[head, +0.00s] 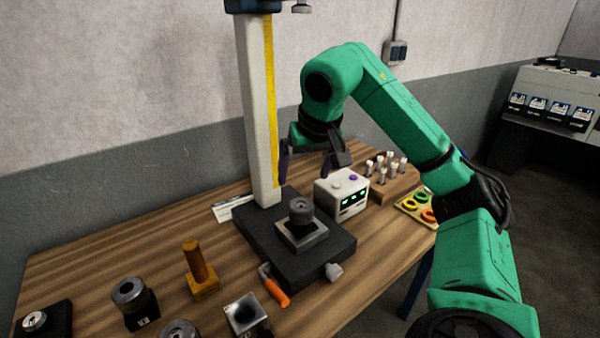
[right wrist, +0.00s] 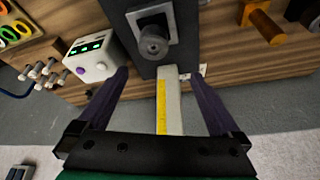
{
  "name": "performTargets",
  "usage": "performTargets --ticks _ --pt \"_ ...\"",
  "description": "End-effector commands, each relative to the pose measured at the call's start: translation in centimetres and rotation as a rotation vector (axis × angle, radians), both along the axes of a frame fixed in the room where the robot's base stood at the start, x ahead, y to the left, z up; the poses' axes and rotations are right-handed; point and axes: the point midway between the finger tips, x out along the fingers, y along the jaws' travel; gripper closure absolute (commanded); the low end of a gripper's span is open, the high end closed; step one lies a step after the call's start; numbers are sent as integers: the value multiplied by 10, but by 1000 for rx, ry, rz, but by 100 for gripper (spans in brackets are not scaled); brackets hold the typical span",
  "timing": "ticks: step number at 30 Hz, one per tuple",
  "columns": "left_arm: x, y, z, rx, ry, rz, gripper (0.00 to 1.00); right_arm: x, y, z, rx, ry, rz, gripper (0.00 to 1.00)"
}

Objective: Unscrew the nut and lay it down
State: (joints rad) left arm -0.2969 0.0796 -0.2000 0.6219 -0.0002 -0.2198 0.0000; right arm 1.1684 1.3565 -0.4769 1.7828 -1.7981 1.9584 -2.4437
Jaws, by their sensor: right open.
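The dark grey round nut (head: 300,209) sits on a square grey block (head: 302,236) on the black base of the column stand. I cannot tell whether it is threaded on. In the right wrist view the nut (right wrist: 153,42) shows upper middle, beyond the fingertips. My right gripper (head: 305,165) is open and empty, above and behind the nut, near the column. In the right wrist view, its two dark fingers (right wrist: 158,78) stand wide apart with the column between them in the picture. My left gripper is out of view.
The column (head: 257,110) with a yellow scale rises close to my right gripper. A white box with green lights (head: 343,194) stands right of the base. An orange-handled tool (head: 275,290), a brass post (head: 197,265) and several dark fixtures occupy the front left.

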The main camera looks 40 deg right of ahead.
Motion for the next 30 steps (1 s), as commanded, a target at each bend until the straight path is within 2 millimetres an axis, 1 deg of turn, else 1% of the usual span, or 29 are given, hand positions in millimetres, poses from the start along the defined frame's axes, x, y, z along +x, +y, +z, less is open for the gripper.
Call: performTargets --ticks 1,2,5,8,12,18,21,25,30 --pt "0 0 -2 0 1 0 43 -5 -7 1 -22 14 -9 0" --pt "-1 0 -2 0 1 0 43 -6 -10 0 -29 21 -10 0" --pt "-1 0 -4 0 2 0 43 -4 -12 -9 -34 26 -12 0" --pt "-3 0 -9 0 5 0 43 2 -15 -28 -32 29 -10 0" --pt "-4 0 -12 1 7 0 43 14 -20 -59 -31 29 -10 0" --pt "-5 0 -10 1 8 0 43 31 -28 -102 -30 28 -8 0" --pt "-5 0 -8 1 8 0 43 38 -30 -118 -27 25 -8 0" --pt "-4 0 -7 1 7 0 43 42 -32 -131 -28 24 -7 0" --pt "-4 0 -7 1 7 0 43 43 -33 -133 -28 22 -7 0"
